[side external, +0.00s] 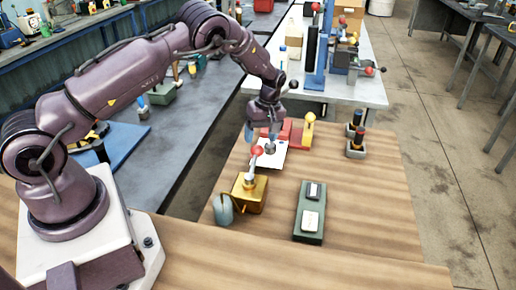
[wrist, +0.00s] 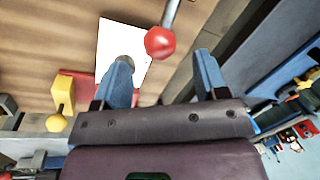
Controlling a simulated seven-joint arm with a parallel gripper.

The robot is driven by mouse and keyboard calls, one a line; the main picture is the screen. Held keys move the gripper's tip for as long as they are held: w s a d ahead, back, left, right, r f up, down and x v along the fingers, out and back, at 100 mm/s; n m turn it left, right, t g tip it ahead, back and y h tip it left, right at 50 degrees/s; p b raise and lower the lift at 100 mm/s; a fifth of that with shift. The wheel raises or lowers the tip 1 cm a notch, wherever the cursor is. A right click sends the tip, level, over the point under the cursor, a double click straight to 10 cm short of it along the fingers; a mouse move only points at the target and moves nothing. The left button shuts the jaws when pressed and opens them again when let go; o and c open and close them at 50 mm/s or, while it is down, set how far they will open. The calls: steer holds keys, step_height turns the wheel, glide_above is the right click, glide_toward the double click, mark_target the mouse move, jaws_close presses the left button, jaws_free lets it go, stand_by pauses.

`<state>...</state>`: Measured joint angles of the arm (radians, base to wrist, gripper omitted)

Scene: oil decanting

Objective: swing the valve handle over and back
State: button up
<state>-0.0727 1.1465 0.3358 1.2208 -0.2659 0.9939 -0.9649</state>
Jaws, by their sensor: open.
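The valve is a gold box (side external: 258,190) with a metal lever standing up from it, tipped by a red ball (side external: 257,151). The handle's red ball also shows in the wrist view (wrist: 160,42), with its grey rod (wrist: 171,12) running off the top edge. My gripper (side external: 261,136) is open, its two blue fingers apart. In the wrist view my gripper (wrist: 163,65) shows the red ball just ahead of the fingertips and between them sideways, with nothing held. Whether any finger touches the ball cannot be told.
A white sheet (side external: 276,158) lies behind the valve, with a grey knob by it. Behind stands a red block (side external: 291,134) and a yellow-knobbed lever (side external: 309,118). A dark green switch box (side external: 310,230) sits right of the valve; a blue-grey rounded object (side external: 223,209) sits left.

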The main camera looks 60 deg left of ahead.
mark_target(259, 146)
steer(key=f, duration=0.4)
steer(key=shift+s+f, duration=0.4)
jaws_close()
steer(key=d+m+t+y, duration=0.1)
steer(key=d+m+t, duration=0.1)
steer(key=d+m, duration=1.1)
steer(key=shift+s+d+m+t+y, duration=0.3)
steer(key=shift+d+m+y, duration=0.1)
steer(key=shift+m, duration=2.1)
